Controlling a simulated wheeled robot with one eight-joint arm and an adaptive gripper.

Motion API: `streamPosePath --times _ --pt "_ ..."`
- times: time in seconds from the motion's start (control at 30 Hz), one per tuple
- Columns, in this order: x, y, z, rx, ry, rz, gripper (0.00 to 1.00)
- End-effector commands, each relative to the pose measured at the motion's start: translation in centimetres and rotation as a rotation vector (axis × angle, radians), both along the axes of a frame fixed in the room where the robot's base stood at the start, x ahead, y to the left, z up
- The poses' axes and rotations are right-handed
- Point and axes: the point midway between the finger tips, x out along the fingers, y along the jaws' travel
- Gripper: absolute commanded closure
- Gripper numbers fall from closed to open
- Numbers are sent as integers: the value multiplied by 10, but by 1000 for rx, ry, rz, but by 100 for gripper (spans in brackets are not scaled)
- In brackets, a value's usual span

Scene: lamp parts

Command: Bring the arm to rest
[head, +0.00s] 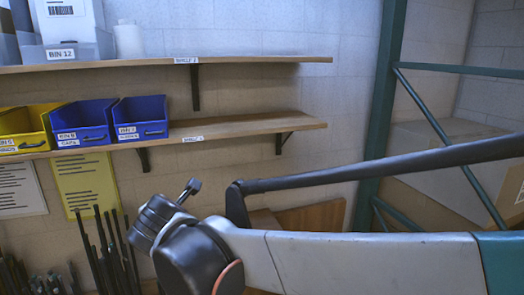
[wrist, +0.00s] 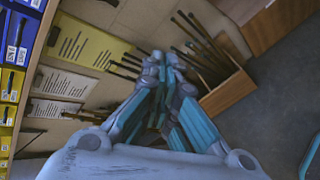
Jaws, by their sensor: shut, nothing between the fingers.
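My gripper (wrist: 167,62) shows in the wrist view, its teal and grey fingers brought together at the tips with nothing between them. It points toward the wall and a rack of dark rods, touching nothing that I can make out. In the head view my arm (head: 350,262) reaches in from the right edge, and its dark end joint is at the lower middle. The fingers cannot be made out in the head view.
Two wooden shelves hang on the wall; the lower shelf (head: 240,126) bears a yellow bin (head: 22,132) and blue bins (head: 141,122). Dark rods (head: 112,255) stand below, in a wooden box (wrist: 226,91) in the wrist view. A green post (head: 380,110) stands right. Grey floor (wrist: 280,95) is open.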

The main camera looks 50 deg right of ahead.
Motion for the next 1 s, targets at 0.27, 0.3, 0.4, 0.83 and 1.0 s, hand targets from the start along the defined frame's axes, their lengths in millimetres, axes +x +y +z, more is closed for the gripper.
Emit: streamPosePath --times 0.27,0.3,0.4,0.83,1.0 --pt "-67 53 -137 761 -123 -396 100" --pt "-77 62 -154 863 -130 -461 100" --pt "-98 84 -190 1091 -139 -619 100" --pt "-133 123 -239 1441 -125 -921 100" --pt "-133 123 -239 1441 -125 -921 100"
